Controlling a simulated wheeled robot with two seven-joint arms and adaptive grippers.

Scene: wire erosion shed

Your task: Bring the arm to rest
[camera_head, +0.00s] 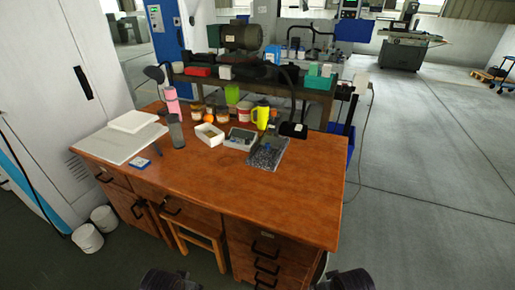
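My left gripper (165,280) shows as a dark shape at the bottom edge, left of centre. My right gripper (346,280) shows as a similar dark shape at the bottom edge, right of centre. Both are cut off by the picture edge, and their fingers cannot be made out. I see nothing held in either. Both appear in front of the wooden desk (290,205), apart from the things on it.
The desk's front right top is bare. On it are a white box (209,135), a grey tray (268,153), a yellow jug (261,117) and a white book (120,143). A wooden stool (199,235) stands under the front. Open floor (430,190) lies to the right.

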